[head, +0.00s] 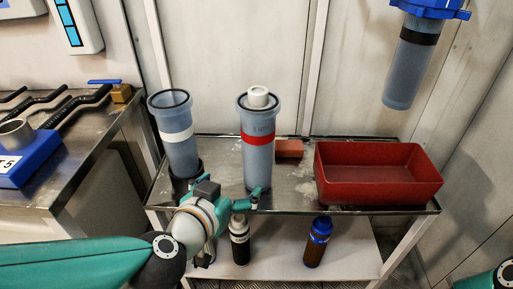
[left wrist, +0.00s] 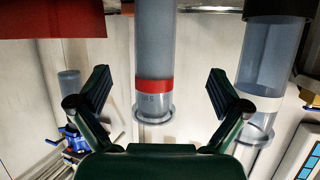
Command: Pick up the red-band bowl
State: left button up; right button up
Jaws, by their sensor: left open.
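The red-band bowl (head: 258,165), a tall translucent blue-grey cylinder with a red band and a white piece in its mouth, stands upright on the metal bench. My left gripper (head: 234,193) is open at its near side, low on the bowl. In the left wrist view, which looks inverted, the bowl (left wrist: 154,45) shows between the spread fingers of my left gripper (left wrist: 159,91). Neither finger visibly grips it. My right gripper is not in view; only part of an arm shows at the bottom right corner.
The white-band bowl (head: 181,152) stands to the left in a dark ring. A red tray (head: 380,190) and an orange block (head: 289,149) are to the right. Bottles, one dark (head: 240,243) and one brown (head: 317,248), stand on the lower shelf. A blue-capped housing (head: 410,70) hangs upper right.

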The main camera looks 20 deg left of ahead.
aim_at(250, 168)
pick_arm(q)
jog(key=p+x, duration=0.7)
jog(key=shift+r, duration=0.1)
jog(key=x, duration=0.1)
jog(key=b+x, duration=0.1)
jog(key=shift+w+d+f, duration=0.1)
jog(key=shift+w+f, duration=0.1)
jog(key=shift+f, duration=0.1)
jog(key=x, duration=0.3)
jog(key=b+x, duration=0.1)
jog(key=x, duration=0.1)
jog(key=shift+s+d+f, duration=0.15)
jog(key=shift+d+f, duration=0.05)
jog(key=shift+d, duration=0.1)
jog(key=shift+w+f, duration=0.15)
jog(key=shift+w, duration=0.35)
jog(key=c, duration=1.2)
